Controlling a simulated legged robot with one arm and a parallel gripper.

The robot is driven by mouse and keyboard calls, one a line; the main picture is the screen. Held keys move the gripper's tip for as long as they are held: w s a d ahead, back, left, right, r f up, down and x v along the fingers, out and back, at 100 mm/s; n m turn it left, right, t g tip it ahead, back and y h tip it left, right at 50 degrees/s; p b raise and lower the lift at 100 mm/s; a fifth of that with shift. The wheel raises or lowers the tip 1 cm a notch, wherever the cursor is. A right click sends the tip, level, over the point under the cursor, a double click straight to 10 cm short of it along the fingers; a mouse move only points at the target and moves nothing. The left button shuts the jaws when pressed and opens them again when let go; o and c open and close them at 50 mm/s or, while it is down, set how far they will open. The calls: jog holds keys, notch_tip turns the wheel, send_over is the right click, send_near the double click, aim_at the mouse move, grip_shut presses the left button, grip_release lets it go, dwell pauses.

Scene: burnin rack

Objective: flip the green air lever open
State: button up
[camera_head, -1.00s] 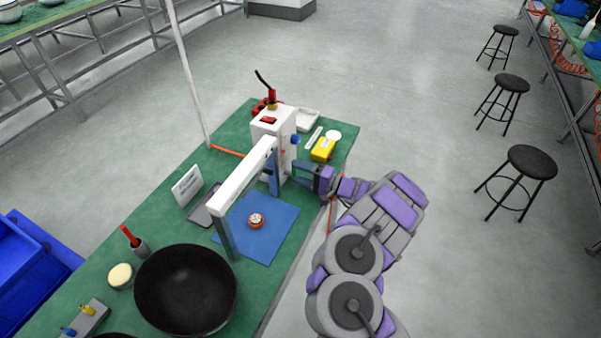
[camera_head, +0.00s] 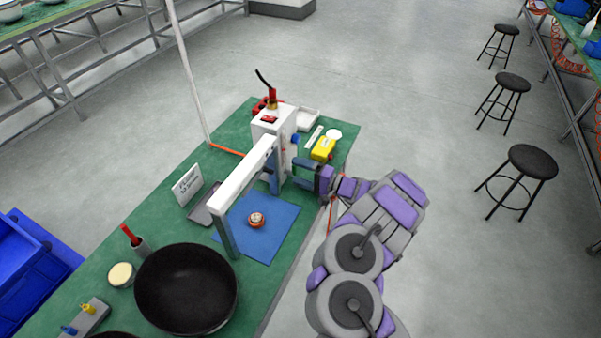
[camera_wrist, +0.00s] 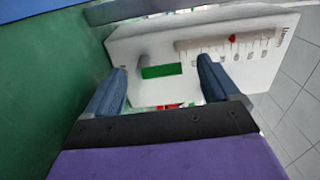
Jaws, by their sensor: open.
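The green lever (camera_wrist: 161,71) shows in the wrist view as a short green bar on the face of the white box (camera_wrist: 215,75). In the head view the white box (camera_head: 268,127) stands at the far part of the bench, and the lever cannot be made out there. My gripper (camera_wrist: 161,67) is open, with one blue-grey finger on each side of the lever in the picture. No contact with the lever is visible. In the head view my gripper (camera_head: 294,171) reaches in from the right, beside the box and its front post.
A white beam (camera_head: 245,183) on posts extends from the box over a blue mat (camera_head: 280,232) with a small round part (camera_head: 256,219). A yellow device (camera_head: 323,148) lies right of the box. A black bowl (camera_head: 186,290) stands nearer. A blue knob (camera_head: 295,138) projects from the box.

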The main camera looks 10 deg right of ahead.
jog(key=p+v, duration=0.4)
jog(key=v, duration=1.3)
jog(key=shift+d, duration=0.15)
